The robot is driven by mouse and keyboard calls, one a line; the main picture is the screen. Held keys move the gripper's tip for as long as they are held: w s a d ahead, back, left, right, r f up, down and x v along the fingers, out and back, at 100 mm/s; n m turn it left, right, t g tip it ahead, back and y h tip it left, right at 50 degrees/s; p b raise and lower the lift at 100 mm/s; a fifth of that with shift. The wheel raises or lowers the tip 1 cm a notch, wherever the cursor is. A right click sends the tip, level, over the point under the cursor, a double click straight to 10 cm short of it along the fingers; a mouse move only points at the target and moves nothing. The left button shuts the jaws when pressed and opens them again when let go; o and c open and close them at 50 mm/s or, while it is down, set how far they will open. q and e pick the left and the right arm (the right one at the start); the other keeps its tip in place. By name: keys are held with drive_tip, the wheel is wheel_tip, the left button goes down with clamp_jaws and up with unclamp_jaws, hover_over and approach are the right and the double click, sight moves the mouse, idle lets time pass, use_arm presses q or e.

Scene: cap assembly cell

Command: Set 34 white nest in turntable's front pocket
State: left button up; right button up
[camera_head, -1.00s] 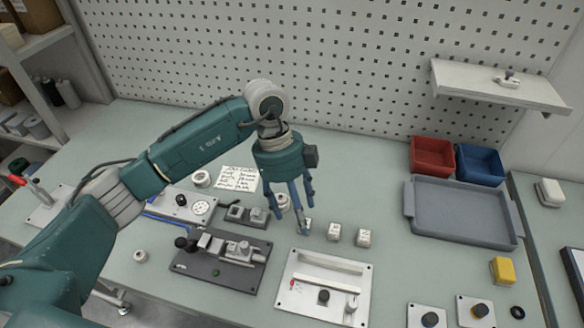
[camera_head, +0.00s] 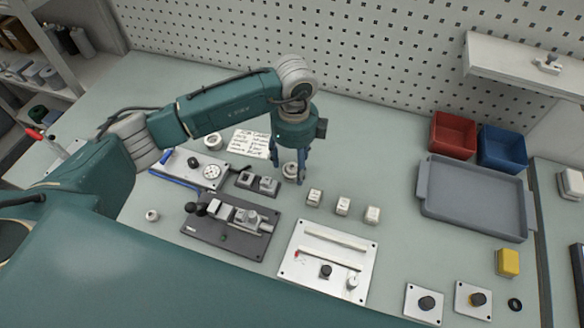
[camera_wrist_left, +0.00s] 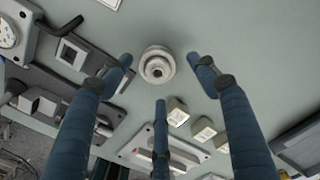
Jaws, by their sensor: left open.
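A round, stepped white piece (camera_head: 290,169) with a hole, likely the nest, stands on the bench under my left gripper (camera_head: 288,181). In the left wrist view the white piece (camera_wrist_left: 157,66) lies between the spread fingers, which seem apart from it. My left gripper is open and empty. No number is legible on it. Left of it is a dark bar with two grey blocks (camera_head: 268,186) with square openings, perhaps the turntable; one opening shows in the left wrist view (camera_wrist_left: 70,53). I cannot tell which pocket is the front one. My right gripper is out of view.
Three small white blocks (camera_head: 343,206) stand in a row to the right. A dial plate (camera_head: 211,171), a dark fixture (camera_head: 230,232) and a white plate (camera_head: 310,262) surround the spot. Another white ring (camera_head: 212,140) lies by a handwritten note (camera_head: 249,143). A grey tray (camera_head: 475,197) is at right.

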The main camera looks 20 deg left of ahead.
use_arm(q)
drive_tip(key=shift+f, duration=1.2)
drive_tip(key=c, duration=1.2)
drive_tip(key=shift+r, duration=0.15)
